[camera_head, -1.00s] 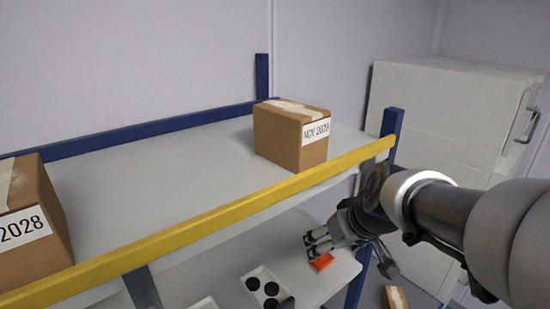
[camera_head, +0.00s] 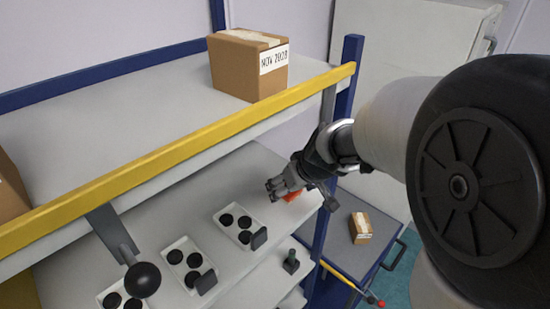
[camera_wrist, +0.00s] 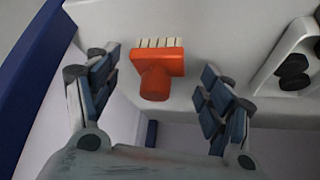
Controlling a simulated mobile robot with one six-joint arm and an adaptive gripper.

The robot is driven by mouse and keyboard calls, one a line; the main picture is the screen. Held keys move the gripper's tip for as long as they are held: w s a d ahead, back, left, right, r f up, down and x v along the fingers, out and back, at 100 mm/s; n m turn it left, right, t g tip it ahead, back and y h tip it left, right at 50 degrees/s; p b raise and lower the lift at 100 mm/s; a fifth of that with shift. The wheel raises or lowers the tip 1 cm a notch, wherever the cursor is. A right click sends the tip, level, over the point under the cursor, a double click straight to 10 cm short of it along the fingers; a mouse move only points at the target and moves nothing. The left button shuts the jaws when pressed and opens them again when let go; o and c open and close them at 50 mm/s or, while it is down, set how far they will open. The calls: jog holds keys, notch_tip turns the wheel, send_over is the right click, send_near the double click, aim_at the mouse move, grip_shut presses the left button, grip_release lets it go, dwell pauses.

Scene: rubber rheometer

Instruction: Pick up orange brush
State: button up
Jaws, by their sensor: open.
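The orange brush (camera_wrist: 156,72) lies on the lower white shelf, with pale bristles along one edge and a short rounded handle toward my gripper. In the wrist view it sits between the two open fingers of my gripper (camera_wrist: 160,92), nearer the left finger, and neither finger appears to touch it. In the head view the brush (camera_head: 292,195) is a small orange patch, partly hidden by my gripper (camera_head: 273,186), which is beside it at the right end of the shelf.
White trays (camera_head: 225,232) with black discs stand left of the brush on the same shelf (camera_head: 160,210). A yellow beam (camera_head: 180,155) edges the shelf above. A blue post (camera_head: 330,190) stands close on the right. A cardboard box (camera_head: 360,227) lies beyond it.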

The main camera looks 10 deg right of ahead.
jog(key=shift+c, duration=0.4)
jog(key=c, duration=1.4)
jog(key=shift+r, duration=0.1)
jog(key=shift+r, duration=0.25)
jog(key=s+d+b, duration=0.1)
jog(key=s, duration=0.4)
jog(key=s+d+b, duration=0.1)
jog(key=s+b, duration=0.1)
jog(key=s, duration=0.4)
jog(key=s+d+b, duration=0.1)
jog(key=s+d, duration=0.1)
jog(key=s, duration=0.4)
jog(key=shift+s+d+r+b, duration=0.1)
jog(key=shift+s+r+b, duration=0.15)
jog(key=shift+r+b, duration=0.15)
jog(key=o, duration=0.8)
jog(key=c, duration=0.4)
jog(key=shift+o, duration=0.2)
jog(key=shift+w, duration=0.1)
